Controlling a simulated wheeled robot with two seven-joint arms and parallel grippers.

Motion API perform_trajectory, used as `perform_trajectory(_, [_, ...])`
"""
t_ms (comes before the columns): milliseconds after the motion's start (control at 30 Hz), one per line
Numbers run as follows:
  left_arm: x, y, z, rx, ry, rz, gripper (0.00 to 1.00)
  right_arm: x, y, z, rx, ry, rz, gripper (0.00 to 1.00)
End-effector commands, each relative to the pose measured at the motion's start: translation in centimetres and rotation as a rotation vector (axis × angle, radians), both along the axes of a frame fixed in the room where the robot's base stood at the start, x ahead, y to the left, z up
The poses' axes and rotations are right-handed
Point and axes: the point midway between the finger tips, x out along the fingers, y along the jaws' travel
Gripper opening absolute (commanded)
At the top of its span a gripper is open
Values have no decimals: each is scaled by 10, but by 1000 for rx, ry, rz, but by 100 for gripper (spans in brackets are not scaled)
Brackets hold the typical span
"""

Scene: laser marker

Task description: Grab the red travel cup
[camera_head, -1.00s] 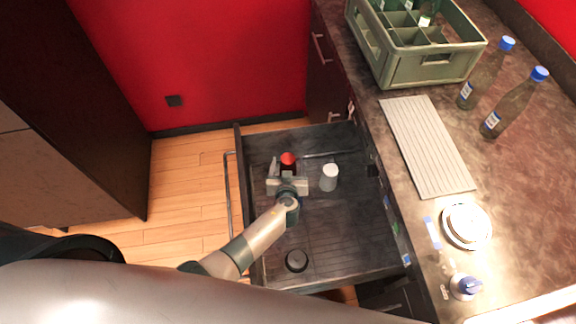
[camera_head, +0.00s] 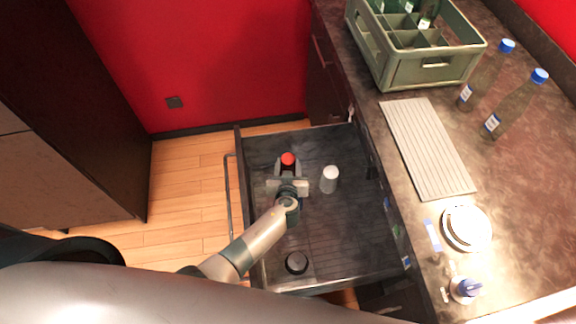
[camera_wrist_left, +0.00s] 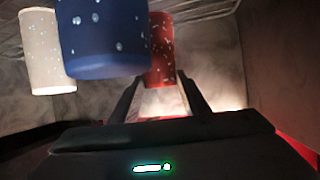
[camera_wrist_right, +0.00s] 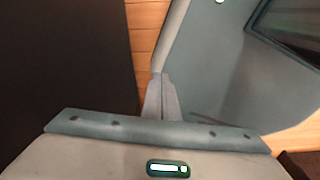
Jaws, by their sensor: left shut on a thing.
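The red travel cup (camera_head: 288,159) stands in the open dark drawer (camera_head: 345,235), its red top showing in the camera_head view. My left gripper (camera_head: 288,168) reaches down into the drawer and is shut on this cup, one finger on each side. In the left wrist view the speckled red cup (camera_wrist_left: 160,50) shows between the fingertips, partly behind a blue cup (camera_wrist_left: 100,40). My right gripper (camera_wrist_right: 161,96) shows in the right wrist view with its fingers together, holding nothing visible.
A white cup (camera_head: 329,180) stands close to the right of my left gripper. A dark round item (camera_head: 297,262) is near the drawer's front. The counter holds a green crate (camera_head: 430,70), two bottles with blue caps, a ribbed mat (camera_head: 428,148) and plates (camera_head: 466,228).

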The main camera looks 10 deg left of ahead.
Motion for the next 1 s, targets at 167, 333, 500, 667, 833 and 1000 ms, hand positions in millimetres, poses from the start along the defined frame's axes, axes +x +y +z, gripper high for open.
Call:
perform_trajectory(167, [0, 0, 23, -3, -3, 2, 3, 0, 0, 3, 0, 0, 0, 0])
perform_trajectory(333, [0, 0, 48, -3, -4, 2, 3, 0, 0, 4, 0, 0, 0, 0])
perform_trajectory(500, [0, 0, 71, -2, -3, 1, 3, 0, 0, 4, 0, 0, 0, 0])
perform_trajectory(667, [0, 0, 84, -1, -2, 1, 3, 0, 1, 4, 0, -1, 0, 0])
perform_trajectory(833, [0, 0, 88, 0, 0, 0, 3, 0, 1, 4, 1, -1, 0, 0])
perform_trajectory(1000, [0, 0, 88, 0, 0, 0, 3, 0, 1, 4, 1, -1, -1, 0])
